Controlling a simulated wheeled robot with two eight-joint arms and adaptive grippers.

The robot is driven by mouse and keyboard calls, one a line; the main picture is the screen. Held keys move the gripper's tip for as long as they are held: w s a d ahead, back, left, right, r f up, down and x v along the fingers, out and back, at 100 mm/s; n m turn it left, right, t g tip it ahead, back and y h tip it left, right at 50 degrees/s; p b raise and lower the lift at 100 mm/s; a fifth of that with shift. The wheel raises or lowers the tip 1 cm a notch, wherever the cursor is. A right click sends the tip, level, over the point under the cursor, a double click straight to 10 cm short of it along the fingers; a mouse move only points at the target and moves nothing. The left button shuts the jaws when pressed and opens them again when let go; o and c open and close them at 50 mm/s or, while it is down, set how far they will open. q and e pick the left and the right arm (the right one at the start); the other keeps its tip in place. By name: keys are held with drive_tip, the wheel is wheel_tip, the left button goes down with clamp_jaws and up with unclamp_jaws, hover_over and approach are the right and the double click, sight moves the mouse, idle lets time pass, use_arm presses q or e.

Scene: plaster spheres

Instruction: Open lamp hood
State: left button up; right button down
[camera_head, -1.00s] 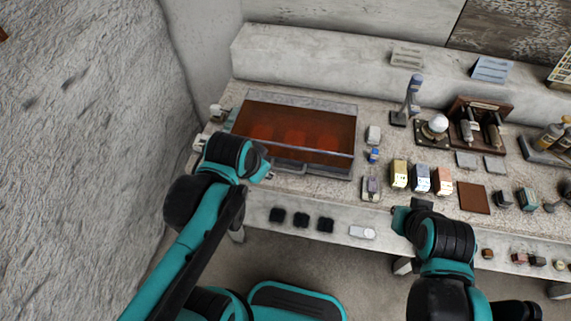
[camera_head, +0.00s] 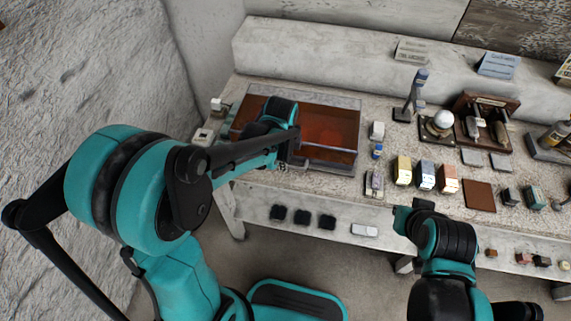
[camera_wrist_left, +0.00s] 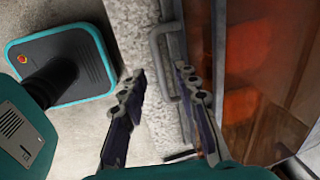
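The lamp hood (camera_head: 331,129) is a wide box with a see-through red-brown top on the bench. It also shows in the left wrist view (camera_wrist_left: 273,62), with a grey metal handle (camera_wrist_left: 157,52) on its front side. My left gripper (camera_head: 283,154) is at the hood's front edge, and my arm covers part of the hood. In the left wrist view, its fingers (camera_wrist_left: 160,75) are apart and empty, with the handle between and just beyond the tips. My right gripper (camera_head: 402,215) is by the bench's front edge, away from the hood; its fingers cannot be made out.
A post (camera_head: 416,92) and a white sphere (camera_head: 442,119) are farther back. Several dark blocks lie along the lower front ledge (camera_head: 345,215).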

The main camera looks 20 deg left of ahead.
use_arm(q)
drive_tip(key=shift+w+f+b, duration=0.2)
drive_tip(key=shift+f+b, duration=0.1)
drive_tip(key=shift+f, duration=0.85)
drive_tip(key=shift+c, duration=0.4)
clamp_jaws()
drive_tip(key=shift+r, duration=0.15)
